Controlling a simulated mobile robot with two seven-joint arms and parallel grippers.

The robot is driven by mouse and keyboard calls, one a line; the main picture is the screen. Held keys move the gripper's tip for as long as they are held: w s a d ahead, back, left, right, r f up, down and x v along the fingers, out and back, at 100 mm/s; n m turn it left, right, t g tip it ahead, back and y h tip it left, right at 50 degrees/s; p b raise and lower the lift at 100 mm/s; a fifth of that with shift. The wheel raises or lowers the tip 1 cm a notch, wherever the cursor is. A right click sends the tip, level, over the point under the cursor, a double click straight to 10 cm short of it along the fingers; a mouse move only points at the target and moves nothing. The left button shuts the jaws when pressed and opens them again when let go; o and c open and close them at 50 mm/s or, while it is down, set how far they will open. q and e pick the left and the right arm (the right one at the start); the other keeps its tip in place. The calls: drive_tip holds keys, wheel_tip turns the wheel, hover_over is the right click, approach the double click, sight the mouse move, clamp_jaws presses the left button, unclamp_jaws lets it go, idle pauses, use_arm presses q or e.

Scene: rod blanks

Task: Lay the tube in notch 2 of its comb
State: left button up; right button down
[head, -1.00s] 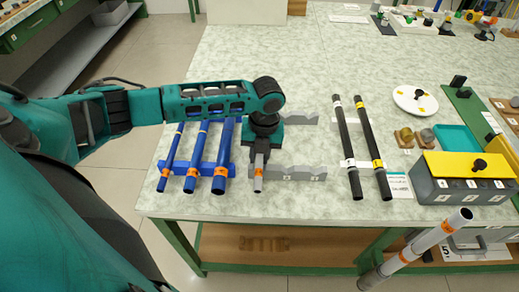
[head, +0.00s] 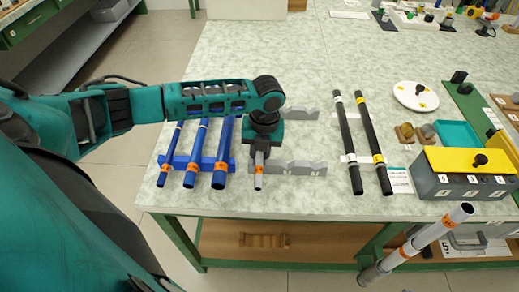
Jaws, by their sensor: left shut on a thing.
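My left gripper (head: 262,146) points down and is shut on a grey tube (head: 259,178) with an orange band near its front end. The tube points toward the table's front edge. A light grey comb has a front bar (head: 300,168) and a rear bar (head: 302,114); both show to the right of the gripper. The tube crosses the left part of the front bar. The gripper hides the rest of the tube and the bars' left parts. I cannot tell which notch is below the tube, or whether it touches the bar. My right gripper is not in view.
Several blue rods (head: 194,160) lie in a blue comb (head: 208,163) close left of the tube. Two black rods (head: 350,150) lie to the right. A grey box with a yellow lid (head: 468,160) stands further right. A large banded grey tube (head: 430,236) slants before the table.

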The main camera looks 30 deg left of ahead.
use_arm(q)
drive_tip(key=shift+s+f, duration=0.15)
drive_tip(key=shift+f, duration=0.2)
drive_tip(key=shift+s+f, duration=0.15)
drive_tip(key=shift+f, duration=0.1)
drive_tip(key=o, duration=0.6)
drive_tip(key=shift+d, duration=0.1)
drive_tip(key=shift+o, duration=1.4)
drive_tip(key=shift+r, duration=0.3)
wheel_tip(320, 180, up, 14)
drive_tip(key=w+p, duration=0.1)
drive_tip(key=shift+d+f+p, duration=0.25)
drive_tip(key=shift+d+p, duration=0.1)
drive_tip(key=shift+p, duration=0.05)
